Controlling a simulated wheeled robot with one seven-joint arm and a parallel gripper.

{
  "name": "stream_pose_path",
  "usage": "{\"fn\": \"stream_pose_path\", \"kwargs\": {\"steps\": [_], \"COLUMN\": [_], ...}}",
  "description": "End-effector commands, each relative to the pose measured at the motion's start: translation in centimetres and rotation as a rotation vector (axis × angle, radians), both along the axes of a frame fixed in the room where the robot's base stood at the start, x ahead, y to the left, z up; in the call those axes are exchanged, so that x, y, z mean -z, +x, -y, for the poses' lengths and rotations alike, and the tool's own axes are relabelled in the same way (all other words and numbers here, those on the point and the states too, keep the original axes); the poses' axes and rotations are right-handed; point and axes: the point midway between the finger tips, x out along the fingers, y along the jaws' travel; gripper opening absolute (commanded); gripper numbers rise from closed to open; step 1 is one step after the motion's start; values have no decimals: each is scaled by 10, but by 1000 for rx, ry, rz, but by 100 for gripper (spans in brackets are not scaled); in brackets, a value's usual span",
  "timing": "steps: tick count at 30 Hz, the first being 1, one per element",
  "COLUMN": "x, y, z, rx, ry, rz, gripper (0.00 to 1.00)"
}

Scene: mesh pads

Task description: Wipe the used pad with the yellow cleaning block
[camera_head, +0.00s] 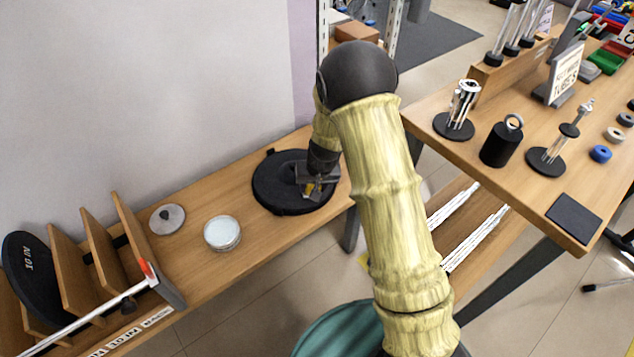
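A black round pad (272,190), seen as the used pad, lies flat in a black round holder at the right end of the low wooden bench. My gripper (312,186) points down over the right half of this pad. A small yellow piece, the cleaning block (309,189), shows between the fingers, which look closed on it. Most of the block is hidden by the gripper. I cannot tell whether it touches the pad. No dirt can be made out on the pad.
On the bench (200,262) are a round tin (222,233), a grey lidded disc (167,219) and a wooden rack (100,245) holding an upright black disc (33,275). A higher table (500,190) with weights and stands is at the right. A wall runs behind the bench.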

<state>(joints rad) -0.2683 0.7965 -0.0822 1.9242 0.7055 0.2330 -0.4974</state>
Motion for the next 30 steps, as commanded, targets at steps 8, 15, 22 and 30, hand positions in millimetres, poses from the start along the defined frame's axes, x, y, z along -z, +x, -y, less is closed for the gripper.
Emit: {"fn": "stream_pose_path", "kwargs": {"steps": [8,15,22,30], "x": [2,1,-1,-1], "y": [-5,-15,-23,-23], "z": [-6,-19,-31,-32], "rx": [-9,-10,-7,-4], "ry": [3,3,1,1], "rz": [-10,-10,-7,-4], "gripper": [20,20,20,20]}}
